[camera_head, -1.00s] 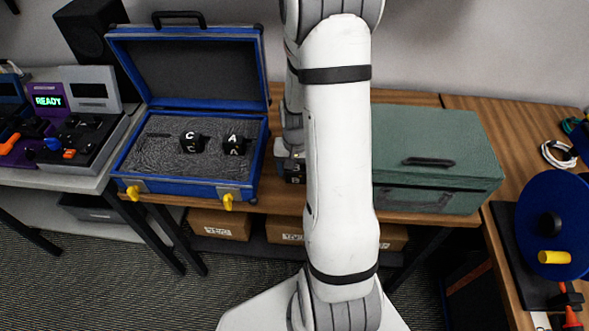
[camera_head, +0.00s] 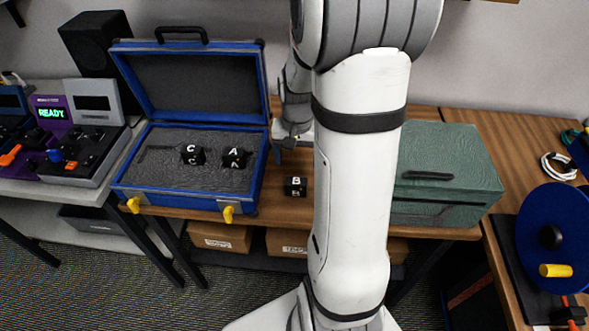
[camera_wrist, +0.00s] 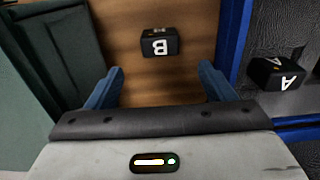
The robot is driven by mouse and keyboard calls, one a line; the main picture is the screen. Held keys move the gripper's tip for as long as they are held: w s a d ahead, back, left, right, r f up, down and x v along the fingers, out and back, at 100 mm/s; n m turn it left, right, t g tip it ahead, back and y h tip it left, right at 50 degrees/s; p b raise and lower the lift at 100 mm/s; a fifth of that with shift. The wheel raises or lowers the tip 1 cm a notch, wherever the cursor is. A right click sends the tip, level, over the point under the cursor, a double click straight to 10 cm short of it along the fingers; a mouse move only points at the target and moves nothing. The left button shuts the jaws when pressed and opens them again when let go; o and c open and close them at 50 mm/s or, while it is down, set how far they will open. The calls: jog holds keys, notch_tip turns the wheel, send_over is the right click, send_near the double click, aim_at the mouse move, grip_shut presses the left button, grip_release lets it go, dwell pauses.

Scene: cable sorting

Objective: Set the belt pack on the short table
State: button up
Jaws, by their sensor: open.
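A black belt pack marked B (camera_head: 295,186) sits on the wooden table (camera_head: 255,214), between the blue case and the green box. The B pack also shows in the wrist view (camera_wrist: 160,42), just beyond and between the two blue fingers. My gripper (camera_wrist: 160,70) is open and empty, apart from the pack. In the head view my gripper (camera_head: 288,145) is above and behind the B pack, partly hidden by my arm. Packs marked C (camera_head: 193,154) and A (camera_head: 235,158) sit in the case's grey foam.
The open blue case (camera_head: 175,201) is left of the B pack. The green box (camera_head: 450,160) is to the right, partly behind my arm. A blue reel (camera_head: 555,225) stands on the right table. A console with a READY screen (camera_head: 50,113) is at the left.

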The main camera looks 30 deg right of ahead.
jog(key=s+a+r+n+t, duration=0.2)
jog(key=s+a+r+n, duration=0.4)
jog(key=s+a+r, duration=0.6)
jog(key=shift+s+a+r+n+t, duration=0.3)
jog(key=shift+a+n+t, duration=0.1)
jog(key=shift+a, duration=0.15)
jog(key=shift+c, duration=0.4)
